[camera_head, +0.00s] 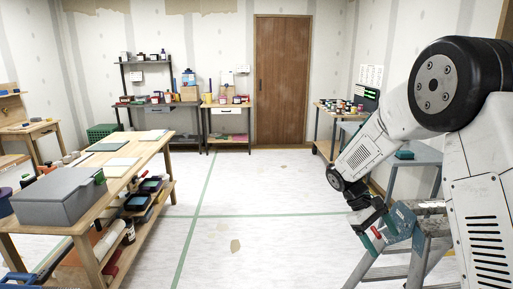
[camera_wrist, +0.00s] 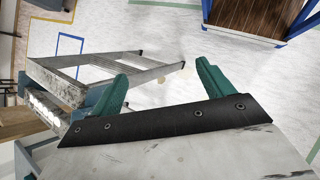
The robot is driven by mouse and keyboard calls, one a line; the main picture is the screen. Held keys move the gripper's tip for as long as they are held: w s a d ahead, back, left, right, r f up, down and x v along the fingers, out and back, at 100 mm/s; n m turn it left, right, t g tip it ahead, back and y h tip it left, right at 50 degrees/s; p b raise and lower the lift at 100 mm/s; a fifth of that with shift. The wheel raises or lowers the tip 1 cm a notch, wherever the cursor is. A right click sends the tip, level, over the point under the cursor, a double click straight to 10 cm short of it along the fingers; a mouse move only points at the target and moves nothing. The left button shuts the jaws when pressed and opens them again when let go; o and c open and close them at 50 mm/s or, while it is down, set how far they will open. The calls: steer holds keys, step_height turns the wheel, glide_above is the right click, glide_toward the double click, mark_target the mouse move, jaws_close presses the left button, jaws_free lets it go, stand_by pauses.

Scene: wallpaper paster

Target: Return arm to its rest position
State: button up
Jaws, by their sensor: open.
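My arm comes in from the right in the head view and bends down toward a stepladder (camera_head: 428,208). My gripper (camera_head: 372,238) hangs close beside the ladder's top, and part of it is hard to make out there. In the wrist view my gripper (camera_wrist: 161,72) shows two green fingers spread wide apart, with nothing between them. The stepladder (camera_wrist: 135,62) lies beyond the left finger in that view. I cannot tell whether the gripper touches the ladder.
A wooden workbench (camera_head: 128,161) with a grey box (camera_head: 60,197) stands at left. A blue-grey table (camera_head: 425,155) is behind my arm. Shelving (camera_head: 130,103) and a brown door (camera_head: 281,80) are at the back. The middle floor is clear. A blue-framed wooden surface (camera_wrist: 245,18) shows in the wrist view.

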steer(key=s+a+r+m+t+y, duration=0.1)
steer(key=s+r, duration=0.4)
steer(key=s, duration=0.5)
steer(key=s+a+r+m+t+y, duration=0.2)
steer(key=s+r, duration=0.4)
steer(key=s, duration=0.4)
steer(key=s+a+r+m+t+y, duration=0.2)
steer(key=s+a+r, duration=0.3)
steer(key=s, duration=0.5)
steer(key=shift+s+a+r+t+y, duration=0.35)
steer(key=shift+t+y, duration=0.25)
steer(key=shift+t, duration=0.2)
